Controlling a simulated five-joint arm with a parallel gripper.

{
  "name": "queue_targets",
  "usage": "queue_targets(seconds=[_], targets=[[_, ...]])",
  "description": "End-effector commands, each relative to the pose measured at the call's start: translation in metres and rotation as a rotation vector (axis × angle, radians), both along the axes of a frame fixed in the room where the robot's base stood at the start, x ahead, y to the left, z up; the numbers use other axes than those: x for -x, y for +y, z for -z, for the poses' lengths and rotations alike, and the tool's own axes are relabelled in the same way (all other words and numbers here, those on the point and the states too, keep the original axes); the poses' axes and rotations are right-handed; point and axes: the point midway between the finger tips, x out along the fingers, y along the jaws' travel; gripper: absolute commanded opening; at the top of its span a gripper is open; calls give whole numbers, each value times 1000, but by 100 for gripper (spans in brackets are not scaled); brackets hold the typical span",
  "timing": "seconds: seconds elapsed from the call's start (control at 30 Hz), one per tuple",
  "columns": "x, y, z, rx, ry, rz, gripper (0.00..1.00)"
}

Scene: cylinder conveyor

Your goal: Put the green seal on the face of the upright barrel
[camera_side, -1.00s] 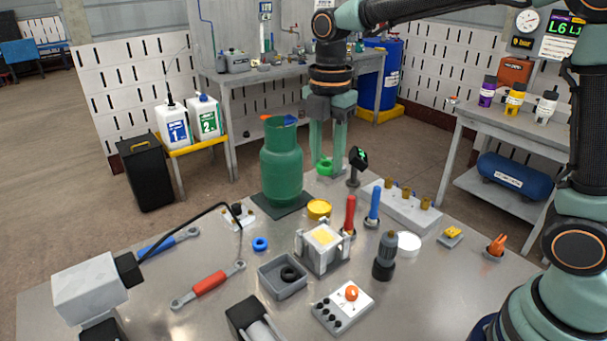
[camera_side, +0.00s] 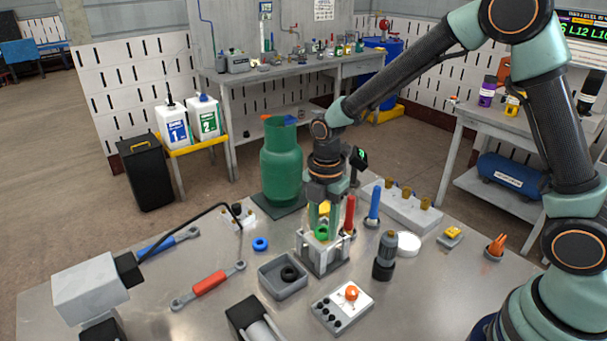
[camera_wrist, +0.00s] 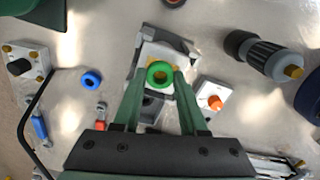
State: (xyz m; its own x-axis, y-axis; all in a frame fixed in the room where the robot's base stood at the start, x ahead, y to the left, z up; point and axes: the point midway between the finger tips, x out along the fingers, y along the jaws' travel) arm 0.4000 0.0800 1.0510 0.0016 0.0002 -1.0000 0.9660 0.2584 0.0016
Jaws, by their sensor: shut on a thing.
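My gripper (camera_side: 322,229) is shut on the green seal (camera_side: 321,233), a ring held flat between the fingertips. The seal is directly over the pale square holder (camera_side: 323,259) on the bench. In the wrist view the seal (camera_wrist: 160,74) shows between my two fingers, with the holder (camera_wrist: 150,50) behind it. The upright barrel's face is not clearly visible; the seal and fingers cover the holder's middle. I cannot tell whether the seal touches anything below it.
A red cylinder (camera_side: 349,214) stands close right of the holder, with a blue one (camera_side: 374,203) beyond. A dark fitting (camera_side: 385,256) stands right. A grey tray (camera_side: 284,278) lies front left. A large green cylinder (camera_side: 281,165) stands behind. A blue ring (camera_side: 260,244) lies left.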

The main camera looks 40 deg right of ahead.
Motion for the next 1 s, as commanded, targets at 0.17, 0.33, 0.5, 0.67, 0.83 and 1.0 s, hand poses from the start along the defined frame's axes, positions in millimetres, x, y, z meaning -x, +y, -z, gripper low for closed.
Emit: queue_targets(seconds=[0.17, 0.33, 0.5, 0.67, 0.83, 1.0], targets=[[0, 0, 1, 0, 0, 0, 0], [0, 0, 3, 0, 1, 0, 0], [0, 0, 4, 0, 0, 0, 72], [0, 0, 4, 0, 0, 0, 72], [0, 0, 2, 0, -1, 0, 72], [-1, 0, -15, -1, -5, 0, 72]])
